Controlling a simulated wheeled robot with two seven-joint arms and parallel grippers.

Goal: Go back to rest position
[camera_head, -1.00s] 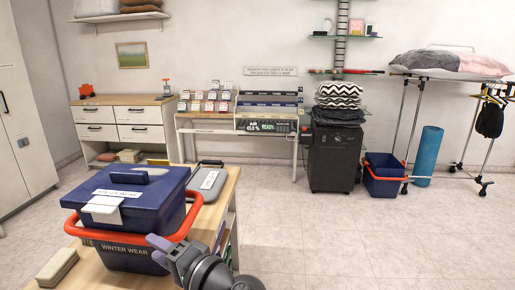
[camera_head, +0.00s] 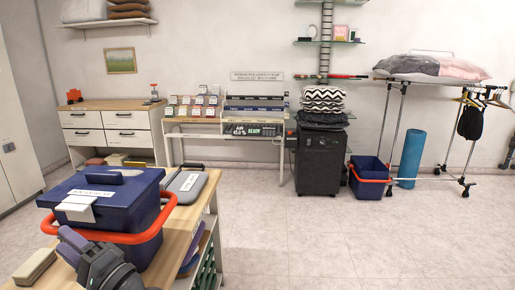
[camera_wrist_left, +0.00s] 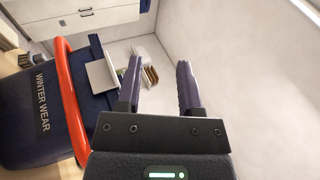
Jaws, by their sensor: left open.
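My left gripper (camera_head: 72,243) is at the bottom left of the head view, in front of the blue winter wear box. In the left wrist view its two fingers (camera_wrist_left: 158,85) are apart with nothing between them. The blue box (camera_head: 108,198) has a lid and a red-orange handle (camera_head: 120,236), and stands on the wooden table. In the left wrist view the box (camera_wrist_left: 35,118) and its handle (camera_wrist_left: 70,100) are left of the fingers, apart from them. My right gripper is not in view.
The wooden table (camera_head: 182,225) also bears a grey case (camera_head: 188,182) and a tan block (camera_head: 35,266). A drawer cabinet (camera_head: 112,132), a desk, a black bin (camera_head: 319,162) and a blue basket (camera_head: 369,176) stand along the far wall. The floor (camera_head: 340,240) on the right is clear.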

